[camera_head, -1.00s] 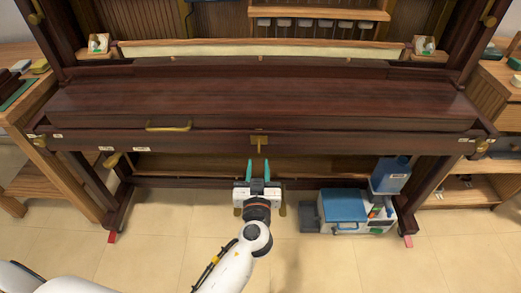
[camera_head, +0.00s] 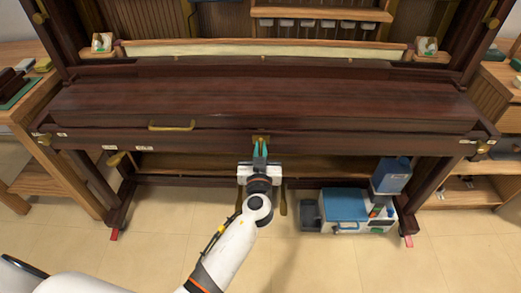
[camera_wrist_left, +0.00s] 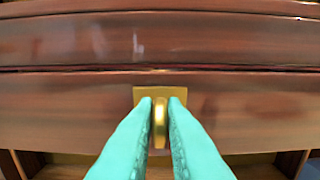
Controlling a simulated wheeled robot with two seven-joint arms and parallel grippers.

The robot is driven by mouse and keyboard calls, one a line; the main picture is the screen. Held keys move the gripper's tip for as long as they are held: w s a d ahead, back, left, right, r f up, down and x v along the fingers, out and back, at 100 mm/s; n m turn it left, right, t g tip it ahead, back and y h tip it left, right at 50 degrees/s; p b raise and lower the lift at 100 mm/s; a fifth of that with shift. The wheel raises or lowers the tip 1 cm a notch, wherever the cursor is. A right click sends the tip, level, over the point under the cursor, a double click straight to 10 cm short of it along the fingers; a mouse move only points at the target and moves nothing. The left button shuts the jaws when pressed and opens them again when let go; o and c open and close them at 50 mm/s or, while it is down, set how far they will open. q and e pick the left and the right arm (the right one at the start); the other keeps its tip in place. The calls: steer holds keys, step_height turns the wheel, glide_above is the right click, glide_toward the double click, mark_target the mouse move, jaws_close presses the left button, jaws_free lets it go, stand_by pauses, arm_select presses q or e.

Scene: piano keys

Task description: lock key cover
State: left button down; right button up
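The dark brown key cover (camera_head: 300,95) of the piano lies closed over the keyboard. A brass lock with a square plate and a knob (camera_wrist_left: 160,122) sits at the middle of the front rail; in the head view only the top of the lock (camera_head: 261,138) shows. My left gripper (camera_head: 261,148) reaches up to the lock with its teal fingertips. In the left wrist view the fingers (camera_wrist_left: 160,112) stand on both sides of the brass knob, with a narrow gap showing. My right gripper is not in view.
A brass handle (camera_head: 171,127) is on the cover's left front. A blue-lidded toolbox (camera_head: 345,205) and a blue container (camera_head: 391,175) stand below the piano at the right. Side tables with small items flank the piano. The tiled floor (camera_head: 140,245) in front is clear.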

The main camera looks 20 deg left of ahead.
arm_select(q)
steer(key=m+b, duration=0.2)
steer(key=m, duration=0.2)
steer(key=shift+d+f+m, duration=0.1)
steer(key=shift+m, duration=1.2)
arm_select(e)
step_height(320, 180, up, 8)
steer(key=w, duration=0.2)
arm_select(q)
steer(key=shift+d+f+m+p, duration=0.1)
steer(key=shift+m+p, duration=0.2)
steer(key=shift+m, duration=2.55)
steer(key=shift+d+f+m+p, duration=0.1)
steer(key=shift+m+p, duration=0.2)
steer(key=shift+m, duration=2.55)
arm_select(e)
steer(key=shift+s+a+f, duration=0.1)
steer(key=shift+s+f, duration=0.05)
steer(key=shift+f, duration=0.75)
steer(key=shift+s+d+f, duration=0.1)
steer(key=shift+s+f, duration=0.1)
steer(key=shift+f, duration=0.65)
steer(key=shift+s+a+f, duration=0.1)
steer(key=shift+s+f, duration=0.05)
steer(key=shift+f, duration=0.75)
